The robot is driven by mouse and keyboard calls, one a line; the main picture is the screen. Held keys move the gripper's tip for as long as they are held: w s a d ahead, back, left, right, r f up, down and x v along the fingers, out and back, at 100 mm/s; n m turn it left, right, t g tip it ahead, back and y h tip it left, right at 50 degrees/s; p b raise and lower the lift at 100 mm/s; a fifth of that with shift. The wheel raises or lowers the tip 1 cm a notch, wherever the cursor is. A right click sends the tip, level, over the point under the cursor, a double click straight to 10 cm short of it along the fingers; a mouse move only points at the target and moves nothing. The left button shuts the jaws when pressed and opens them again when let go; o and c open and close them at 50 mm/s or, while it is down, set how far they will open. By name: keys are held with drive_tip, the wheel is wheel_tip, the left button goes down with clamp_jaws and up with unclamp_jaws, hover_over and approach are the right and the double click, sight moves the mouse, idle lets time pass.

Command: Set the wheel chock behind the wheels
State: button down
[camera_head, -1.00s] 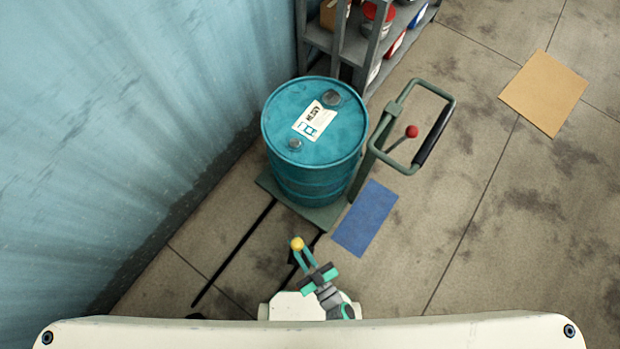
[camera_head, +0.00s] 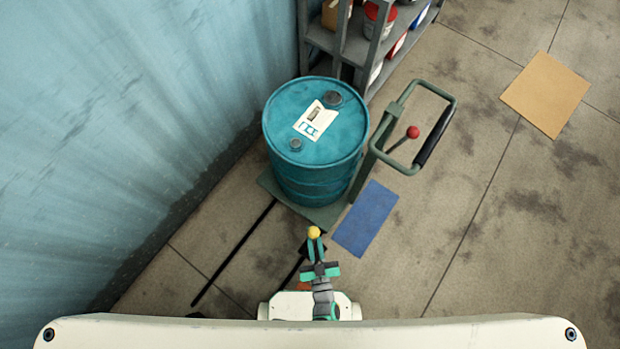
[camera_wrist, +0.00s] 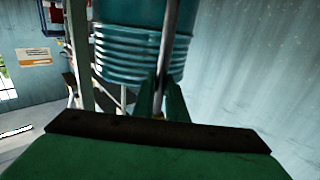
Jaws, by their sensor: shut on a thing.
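My gripper (camera_head: 315,247) is shut on a thin grey rod (camera_wrist: 173,45) with a yellow knob (camera_head: 314,232), which appears to be the handle of the wheel chock. The rod shows in the wrist view between my green fingers. A small orange patch (camera_head: 303,286) shows low beside my gripper and may be the chock's body; most of it is hidden. The green trolley (camera_head: 274,189) carries a teal drum (camera_head: 315,150) and has a looped handle (camera_head: 398,105) at its right. My gripper is in front of the trolley. Its wheels cannot be made out.
A grey shelf (camera_head: 343,62) with tins stands behind the drum. A blue wall (camera_head: 120,130) closes the left side. A blue floor sheet (camera_head: 365,219) lies right of the trolley, and a tan sheet (camera_head: 546,94) lies farther right.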

drive_tip(key=w+a+f, duration=0.1)
drive_tip(key=w+f, duration=0.5)
drive_tip(key=f, duration=0.3)
drive_tip(key=shift+f, duration=0.25)
drive_tip(key=shift+w+a+f, duration=0.1)
drive_tip(key=shift+f, duration=0.05)
idle(0.4)
drive_tip(key=c, duration=1.8)
unclamp_jaws()
drive_tip(key=shift+o, duration=0.2)
